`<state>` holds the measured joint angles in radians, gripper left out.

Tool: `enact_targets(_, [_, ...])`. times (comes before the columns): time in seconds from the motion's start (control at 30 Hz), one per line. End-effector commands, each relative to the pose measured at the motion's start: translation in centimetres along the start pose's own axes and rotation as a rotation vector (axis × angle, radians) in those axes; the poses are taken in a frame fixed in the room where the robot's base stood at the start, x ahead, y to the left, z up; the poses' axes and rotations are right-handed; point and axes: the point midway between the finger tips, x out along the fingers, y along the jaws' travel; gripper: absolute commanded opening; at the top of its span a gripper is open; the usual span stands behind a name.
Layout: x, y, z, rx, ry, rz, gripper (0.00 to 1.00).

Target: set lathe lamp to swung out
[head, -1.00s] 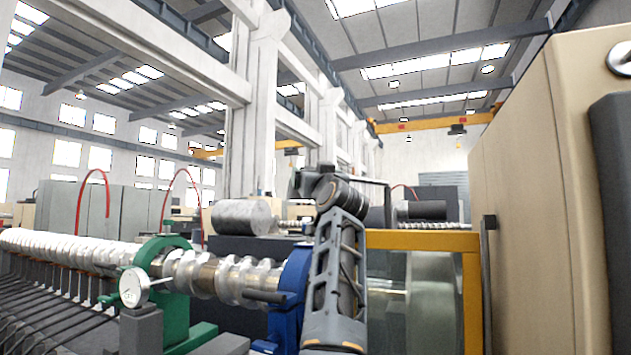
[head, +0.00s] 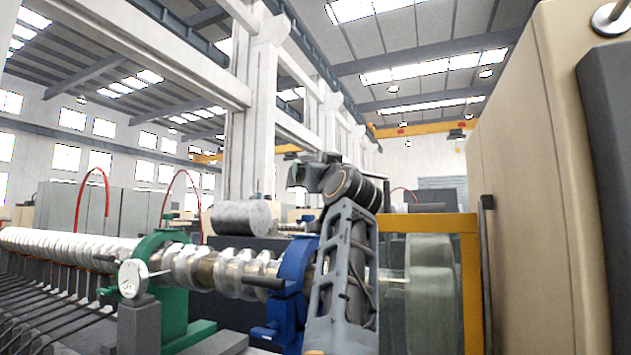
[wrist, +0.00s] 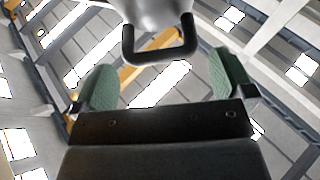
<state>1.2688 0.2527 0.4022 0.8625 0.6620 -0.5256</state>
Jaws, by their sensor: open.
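A grey rounded lamp head (wrist: 155,12) with a dark U-shaped handle (wrist: 160,56) shows at the top of the wrist view; I take it to be the lathe lamp. My gripper (wrist: 163,78) is open, its green-padded fingers on either side of the handle's lower end. The handle appears between the fingers, apart from both pads; I cannot tell its depth. In the head view my gripper (head: 303,177) is a small dark shape at the end of my raised arm. I cannot make out the lamp there.
A crankshaft (head: 215,272) lies across green (head: 172,300) and blue (head: 290,285) supports. A dial gauge (head: 132,279) stands at the left. A yellow-framed window (head: 470,290) and a tall beige cabinet (head: 530,190) stand close on the right. Above my arm is open air.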

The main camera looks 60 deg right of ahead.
Motion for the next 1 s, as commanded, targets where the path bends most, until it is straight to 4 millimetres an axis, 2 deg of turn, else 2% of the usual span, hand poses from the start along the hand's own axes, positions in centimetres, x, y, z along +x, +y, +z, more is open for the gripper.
enact_targets(0.03, [-1.5,0.0,0.7,-0.003,0.001,0.002,1.00])
enact_targets(0.1, [-2.9,0.0,0.7,-0.002,0.001,0.002,1.00])
enact_targets(0.4, [-7.2,0.1,0.3,-0.002,-0.001,0.002,1.00])
enact_targets(0.6, [-8.2,0.0,0.1,-0.002,-0.002,0.000,1.00])
enact_targets(0.9, [-8.3,0.0,0.1,-0.001,-0.002,-0.001,1.00])
enact_targets(1.0, [-8.2,-0.1,0.1,0.001,-0.007,-0.003,0.91])
